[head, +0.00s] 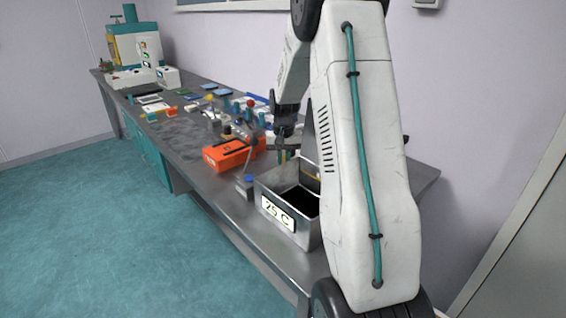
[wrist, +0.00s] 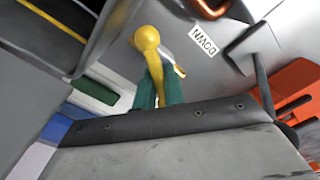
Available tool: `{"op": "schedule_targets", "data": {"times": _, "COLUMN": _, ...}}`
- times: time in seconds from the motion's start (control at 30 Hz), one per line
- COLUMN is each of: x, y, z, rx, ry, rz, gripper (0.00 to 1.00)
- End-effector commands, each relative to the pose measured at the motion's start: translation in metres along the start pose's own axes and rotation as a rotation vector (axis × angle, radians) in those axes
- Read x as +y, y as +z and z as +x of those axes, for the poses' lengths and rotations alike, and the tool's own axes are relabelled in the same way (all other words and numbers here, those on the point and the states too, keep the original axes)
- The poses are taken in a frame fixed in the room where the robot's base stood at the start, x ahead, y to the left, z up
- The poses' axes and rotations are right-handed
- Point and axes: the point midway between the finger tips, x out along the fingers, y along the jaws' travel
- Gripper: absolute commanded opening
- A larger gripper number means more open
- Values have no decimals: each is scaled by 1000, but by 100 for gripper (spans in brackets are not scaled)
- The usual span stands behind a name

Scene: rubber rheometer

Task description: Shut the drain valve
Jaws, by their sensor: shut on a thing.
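In the head view my gripper (head: 287,155) is low behind the metal bath (head: 290,226) marked "25 C". The lever cannot be made out clearly there.
An orange box (head: 228,154) stands left of the bath, with a small black-knobbed lever device (head: 246,182) between them. A copper-coloured pipe (wrist: 208,8) is near the lever. Many small items crowd the bench behind. The floor (head: 90,230) is clear at the left.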

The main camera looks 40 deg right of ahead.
Motion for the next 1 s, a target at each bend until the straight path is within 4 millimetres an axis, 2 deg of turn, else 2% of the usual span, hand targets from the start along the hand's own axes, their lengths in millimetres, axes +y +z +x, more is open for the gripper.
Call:
{"op": "schedule_targets", "data": {"times": 0.3, "x": 1, "y": 0, "z": -1, "rx": 1, "ry": -1, "rz": 125, "gripper": 0}}
{"op": "schedule_targets", "data": {"times": 0.83, "x": 1, "y": 0, "z": -1, "rx": 2, "ry": -1, "rz": 149, "gripper": 0}}
{"op": "schedule_targets", "data": {"times": 0.87, "x": 1, "y": 0, "z": -1, "rx": 2, "ry": -1, "rz": 149, "gripper": 16}}
{"op": "schedule_targets", "data": {"times": 0.9, "x": 1, "y": 0, "z": -1, "rx": 2, "ry": -1, "rz": 149, "gripper": 28}}
{"op": "schedule_targets", "data": {"times": 0.93, "x": 1, "y": 0, "z": -1, "rx": 2, "ry": -1, "rz": 149, "gripper": 33}}
{"op": "schedule_targets", "data": {"times": 1.0, "x": 1, "y": 0, "z": -1, "rx": 1, "ry": -1, "rz": 149, "gripper": 33}}
